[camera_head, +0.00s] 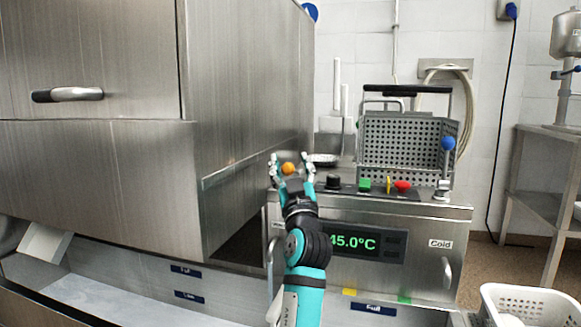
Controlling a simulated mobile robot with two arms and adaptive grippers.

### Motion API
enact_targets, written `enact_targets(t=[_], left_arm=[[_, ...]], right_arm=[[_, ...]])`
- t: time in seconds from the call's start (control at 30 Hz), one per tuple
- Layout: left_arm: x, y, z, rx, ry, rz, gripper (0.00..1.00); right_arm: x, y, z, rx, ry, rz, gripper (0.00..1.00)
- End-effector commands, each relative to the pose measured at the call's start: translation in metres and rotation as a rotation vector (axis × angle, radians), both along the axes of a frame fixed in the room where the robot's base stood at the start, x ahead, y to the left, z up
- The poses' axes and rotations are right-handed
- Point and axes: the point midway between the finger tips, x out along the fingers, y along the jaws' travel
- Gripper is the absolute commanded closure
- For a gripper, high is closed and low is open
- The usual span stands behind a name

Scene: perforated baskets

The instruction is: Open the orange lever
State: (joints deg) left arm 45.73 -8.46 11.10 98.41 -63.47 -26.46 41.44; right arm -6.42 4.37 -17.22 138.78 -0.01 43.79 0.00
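The orange lever shows as a small round orange knob (288,168) at the left end of the control panel; the rest of it is hidden behind my gripper.
The panel also holds a black knob (333,182), a green button (365,185), a red button (402,186) and a blue-topped lever (447,144). A perforated basket (408,135) stands behind them. A large steel machine (250,120) stands close on the left.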

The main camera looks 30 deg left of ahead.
Motion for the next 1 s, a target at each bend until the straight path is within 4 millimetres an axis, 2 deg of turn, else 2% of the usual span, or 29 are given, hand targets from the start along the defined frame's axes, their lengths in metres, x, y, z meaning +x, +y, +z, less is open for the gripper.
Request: enact_targets(t=[0.27,0.7,0.8,1.0], left_arm=[[-0.001,0.002,0.006,-0.001,-0.001,0.005,0.49],[-0.001,0.000,0.082,-0.001,-0.003,0.000,0.49],[0.000,-0.001,0.093,-0.001,-0.001,0.001,0.49],[0.000,-0.001,0.100,-0.001,0.001,0.001,0.49]], right_arm=[[-0.001,0.000,0.001,-0.002,-0.001,-0.001,0.60],[0.000,0.000,0.000,-0.001,0.000,-0.001,0.60],[0.000,0.000,0.000,-0.001,0.000,0.000,0.60],[0.000,0.000,0.000,-0.001,0.000,0.000,0.60]])
